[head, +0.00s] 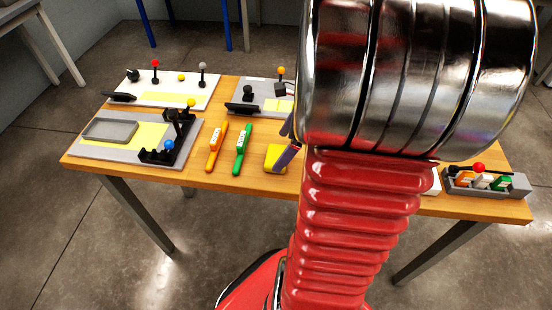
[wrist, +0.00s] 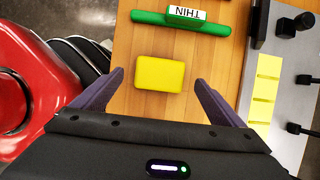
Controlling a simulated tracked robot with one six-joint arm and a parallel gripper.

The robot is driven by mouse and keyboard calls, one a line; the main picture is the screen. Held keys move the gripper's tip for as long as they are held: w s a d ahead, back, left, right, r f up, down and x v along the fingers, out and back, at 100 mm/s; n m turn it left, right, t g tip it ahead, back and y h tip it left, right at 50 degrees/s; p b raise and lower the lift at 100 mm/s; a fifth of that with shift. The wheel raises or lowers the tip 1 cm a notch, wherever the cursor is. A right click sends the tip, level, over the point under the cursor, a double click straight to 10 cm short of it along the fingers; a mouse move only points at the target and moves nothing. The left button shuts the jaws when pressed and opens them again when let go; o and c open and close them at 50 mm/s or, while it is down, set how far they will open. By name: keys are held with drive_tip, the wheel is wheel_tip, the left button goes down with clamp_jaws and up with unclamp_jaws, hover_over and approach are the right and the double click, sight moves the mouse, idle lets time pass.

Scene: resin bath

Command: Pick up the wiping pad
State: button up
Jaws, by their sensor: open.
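The wiping pad appears to be the yellow block (head: 275,157), lying flat on the wooden table; it also shows in the wrist view (wrist: 160,73), unobstructed. My gripper (wrist: 159,77) is open and empty, with one purple finger on each side of the pad in that view. The pad is narrower than the gap between the fingertips. In the head view my gripper's purple fingers (head: 287,154) overlap the pad's right side. I cannot tell how high the fingertips are above the table.
A green tool (head: 242,149) labelled THIN (wrist: 184,13) lies beyond the pad in the wrist view. An orange tool (head: 217,147) lies left of it. A grey board (head: 190,155) is further left, another grey board (wrist: 294,95) right. A grey holder (head: 518,184) stands far right.

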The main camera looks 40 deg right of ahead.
sight(277, 156)
drive_tip(key=x, duration=0.3)
drive_tip(key=shift+f, duration=0.15)
drive_tip(key=shift+c, duration=0.2)
drive_tip(key=c, duration=1.1)
wheel_tip(277, 156, up, 10)
idle(0.5)
